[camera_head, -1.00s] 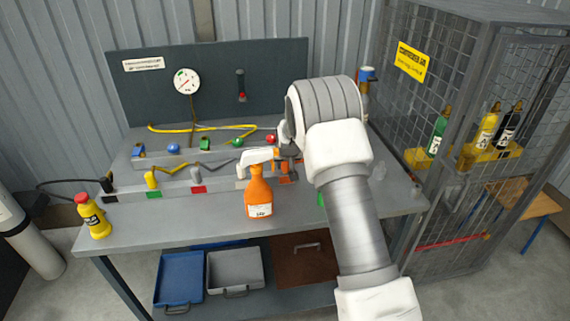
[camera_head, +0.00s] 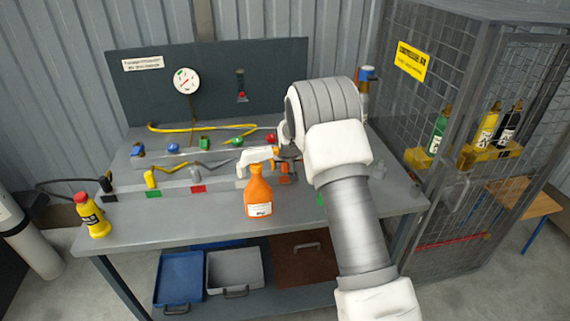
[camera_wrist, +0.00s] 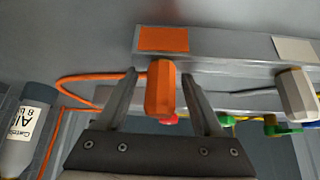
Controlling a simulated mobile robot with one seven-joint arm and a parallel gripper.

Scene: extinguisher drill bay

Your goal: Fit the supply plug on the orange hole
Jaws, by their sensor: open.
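An orange plug (camera_wrist: 160,92) stands between the two fingers of my gripper (camera_wrist: 160,76) in the wrist view. The fingers are open, with a visible gap on each side of the plug. An orange hose (camera_wrist: 85,79) runs from the left towards the plug. An orange label patch (camera_wrist: 162,39) is on the grey rail beside the plug. I cannot see a hole there, nor tell whether the plug sits in one. In the head view my wrist hides most of this spot; part of the orange plug (camera_head: 285,167) shows beside it.
An orange spray bottle (camera_head: 259,192) stands on the bench (camera_head: 180,233) just left of my gripper. A whitish plug (camera_wrist: 296,92) is on the same rail. Yellow (camera_head: 151,178) and grey plugs (camera_head: 194,175) are further left. A mesh cage (camera_head: 455,130) stands to the right.

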